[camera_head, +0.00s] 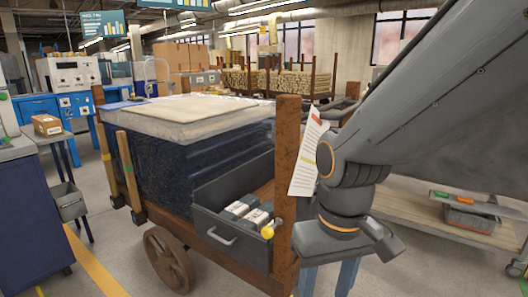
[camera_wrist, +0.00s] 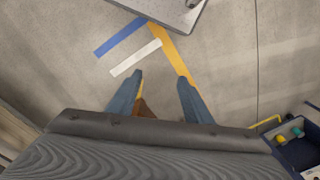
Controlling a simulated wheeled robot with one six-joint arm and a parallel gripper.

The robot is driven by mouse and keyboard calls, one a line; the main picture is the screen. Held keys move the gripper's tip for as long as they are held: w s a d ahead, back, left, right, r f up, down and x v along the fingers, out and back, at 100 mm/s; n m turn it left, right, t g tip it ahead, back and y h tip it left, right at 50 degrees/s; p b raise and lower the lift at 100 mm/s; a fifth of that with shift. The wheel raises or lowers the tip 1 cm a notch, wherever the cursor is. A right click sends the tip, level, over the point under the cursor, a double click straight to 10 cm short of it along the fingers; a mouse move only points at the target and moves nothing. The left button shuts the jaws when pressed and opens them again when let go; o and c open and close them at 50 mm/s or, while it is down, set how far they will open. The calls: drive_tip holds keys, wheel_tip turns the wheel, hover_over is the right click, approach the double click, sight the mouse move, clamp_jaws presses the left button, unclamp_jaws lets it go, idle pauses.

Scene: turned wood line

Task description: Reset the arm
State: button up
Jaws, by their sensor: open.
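My arm (camera_head: 430,90) reaches in from the upper right in the head view and bends down at the wrist. My gripper (camera_head: 328,280) hangs at the bottom, beside the right wooden post of a cart; its blue fingers are partly cut off by the frame edge. In the wrist view my gripper (camera_wrist: 158,92) points at the floor with its two fingers well apart. Nothing is held between them. A small brown piece shows low beside the left finger, apparently beyond it; I cannot tell what it is.
The wooden cart (camera_head: 287,150) carries a dark wrapped load (camera_head: 180,165) and a grey drawer (camera_head: 232,240) with several small boxes. A paper sheet (camera_head: 306,160) hangs by its post. A low bench (camera_head: 440,215) stands right.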

drive_tip(key=d+r+m+p, duration=0.2)
drive_tip(key=d+r+p, duration=0.7)
drive_tip(key=p, duration=0.7)
drive_tip(key=shift+s+r+m, duration=0.4)
drive_tip(key=shift+r, duration=0.3)
